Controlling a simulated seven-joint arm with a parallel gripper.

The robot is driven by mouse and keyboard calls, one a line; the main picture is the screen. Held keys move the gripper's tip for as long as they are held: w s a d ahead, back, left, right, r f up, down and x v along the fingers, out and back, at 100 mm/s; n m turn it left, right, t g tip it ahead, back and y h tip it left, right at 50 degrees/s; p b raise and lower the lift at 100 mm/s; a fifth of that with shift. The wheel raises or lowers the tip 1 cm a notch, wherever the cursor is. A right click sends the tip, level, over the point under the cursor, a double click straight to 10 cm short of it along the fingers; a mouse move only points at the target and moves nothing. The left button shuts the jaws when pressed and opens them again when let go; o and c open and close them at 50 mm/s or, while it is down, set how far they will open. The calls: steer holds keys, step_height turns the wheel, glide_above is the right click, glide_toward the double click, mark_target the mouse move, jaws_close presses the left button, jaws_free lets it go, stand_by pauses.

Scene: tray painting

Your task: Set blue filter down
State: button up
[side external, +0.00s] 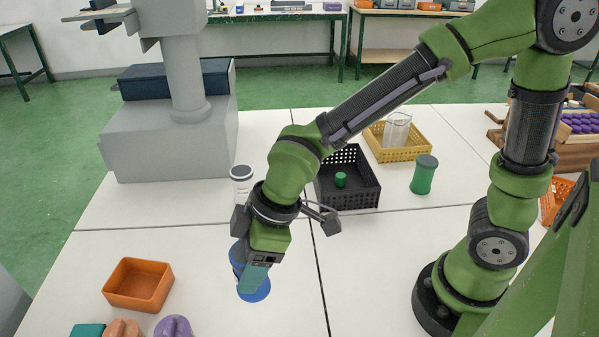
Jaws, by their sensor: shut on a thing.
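The blue filter (258,294) shows as a round blue form at the front middle of the white table. My gripper (262,272) points down and is shut on it. The gripper covers much of the filter, and part of its blue side shows to the left of the fingers. I cannot tell whether the filter's underside touches the table or is slightly above it.
Behind stand a white bottle (241,186), a black crate (362,198) holding a small green piece (340,180), a green jar (423,180) and a yellow crate (420,152). An orange bin (138,301) is left. Table right of the gripper is clear.

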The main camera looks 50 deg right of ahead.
mark_target(258, 300)
steer(key=shift+s+a+n, duration=0.45)
steer(key=shift+s+n, duration=0.05)
steer(key=shift+s, duration=0.35)
steer(key=shift+f, duration=0.4)
step_height(258, 300, down, 7)
steer(key=shift+f, duration=0.2)
steer(key=shift+f, duration=0.1)
steer(key=o, duration=1.1)
steer(key=shift+o, duration=0.2)
